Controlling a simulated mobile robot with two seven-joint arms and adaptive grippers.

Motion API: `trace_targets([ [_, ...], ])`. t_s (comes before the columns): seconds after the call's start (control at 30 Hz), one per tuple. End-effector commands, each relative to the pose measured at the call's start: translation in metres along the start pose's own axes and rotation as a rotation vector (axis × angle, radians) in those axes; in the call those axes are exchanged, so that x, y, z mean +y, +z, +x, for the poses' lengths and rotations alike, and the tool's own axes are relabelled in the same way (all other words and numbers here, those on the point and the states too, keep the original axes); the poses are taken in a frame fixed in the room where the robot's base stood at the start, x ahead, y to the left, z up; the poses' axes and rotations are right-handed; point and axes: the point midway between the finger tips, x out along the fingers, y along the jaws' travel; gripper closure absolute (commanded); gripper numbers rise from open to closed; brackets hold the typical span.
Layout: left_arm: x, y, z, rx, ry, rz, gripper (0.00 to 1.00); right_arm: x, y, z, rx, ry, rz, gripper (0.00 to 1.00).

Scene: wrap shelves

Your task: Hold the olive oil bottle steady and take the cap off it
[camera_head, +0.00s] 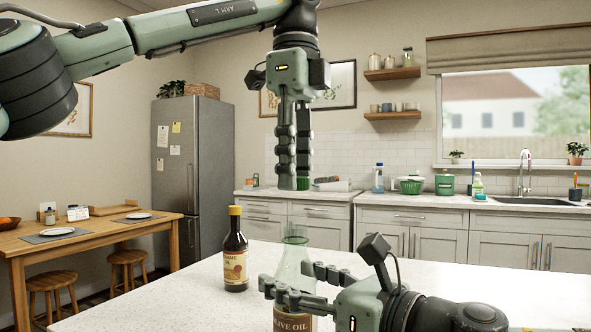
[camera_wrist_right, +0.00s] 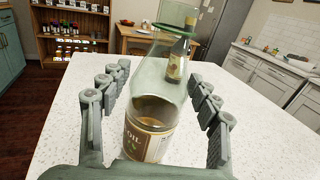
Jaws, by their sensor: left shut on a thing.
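The olive oil bottle (camera_head: 292,262) stands upright on the white counter, a clear greenish bottle with a brown label. Its neck is open at the top. In the right wrist view the bottle (camera_wrist_right: 150,110) holds some brown liquid low down. My left gripper (camera_head: 303,180) points down above the bottle, shut on a green cap (camera_head: 303,184), well clear of the neck. My right gripper (camera_head: 287,276) reaches in from the right at the bottle's lower body. In the right wrist view my right gripper (camera_wrist_right: 165,95) has its fingers either side of the bottle, with a visible gap: it is open.
A dark sesame oil bottle (camera_head: 236,255) with a yellow cap stands left of the olive oil bottle on the same white counter (camera_head: 150,295). It also shows behind in the right wrist view (camera_wrist_right: 175,65). The counter is otherwise largely clear. A wooden table (camera_head: 90,240) stands further left.

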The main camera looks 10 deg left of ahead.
Motion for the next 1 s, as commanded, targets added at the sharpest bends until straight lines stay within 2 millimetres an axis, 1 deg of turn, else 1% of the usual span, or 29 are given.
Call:
trace_targets([
  [0.07,0.000,0.000,0.000,0.000,0.000,0.000,1.00,0.000,0.000,0.000,0.000,0.000,0.000,0.26],
  [0.33,0.000,0.000,0.000,0.000,0.000,0.000,1.00,0.000,0.000,0.000,0.000,0.000,0.000,0.26],
  [0.47,0.000,0.000,0.000,0.000,0.000,0.000,1.00,-0.001,0.000,-0.008,0.000,-0.001,0.000,0.26],
  [0.57,0.000,0.000,0.000,0.000,0.000,0.000,1.00,-0.001,0.000,-0.024,0.000,-0.002,0.000,0.26],
  [0.8,0.000,0.000,0.000,0.000,0.000,0.000,1.00,-0.001,0.000,-0.076,0.000,-0.005,0.000,0.26],
  [0.9,0.000,0.000,0.000,0.000,0.000,0.000,1.00,-0.001,0.000,-0.095,0.000,-0.004,0.001,0.26],
  [1.0,0.000,0.000,0.000,0.000,0.000,0.000,1.00,-0.001,0.000,-0.108,0.000,-0.003,0.001,0.26],
])
